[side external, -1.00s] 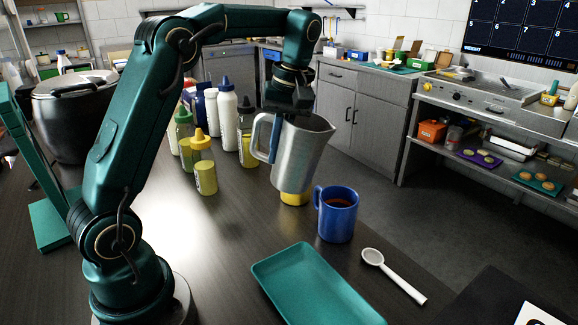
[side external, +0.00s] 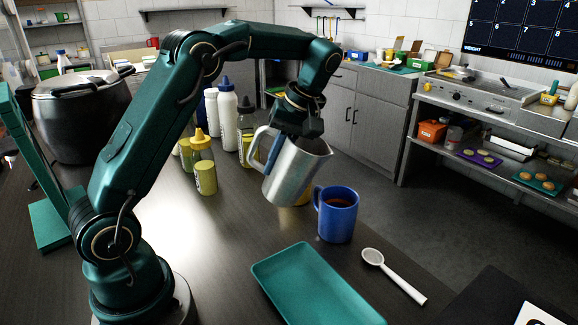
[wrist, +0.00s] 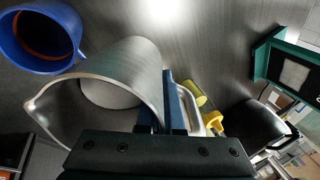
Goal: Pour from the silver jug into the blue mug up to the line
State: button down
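The silver jug (side external: 300,170) is in the air, tilted with its spout to the right, toward the blue mug (side external: 338,222). My gripper (side external: 273,152) is shut on the jug's handle; its blue fingers also show in the wrist view (wrist: 172,105). The mug stands upright on the counter and holds dark reddish-brown liquid. In the wrist view the jug's open mouth (wrist: 70,112) lies beside the mug (wrist: 40,58). No stream is visible between jug and mug. I cannot make out the line or how much the jug holds.
A teal tray (side external: 310,288) and a white spoon (side external: 395,276) lie in front of the mug. Several squeeze bottles (side external: 205,172) stand behind and left of the jug. A large black pot (side external: 82,120) is at the far left. The counter's right edge is close to the mug.

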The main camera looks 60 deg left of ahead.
jog(key=shift+f+g+y, duration=0.4)
jog(key=shift+f, duration=0.05)
dwell(0.4)
jog(key=shift+a+g+y, duration=0.1)
jog(key=shift+g+y, duration=0.3)
jog(key=shift+y, duration=0.1)
jog(key=shift+g+y, duration=0.4)
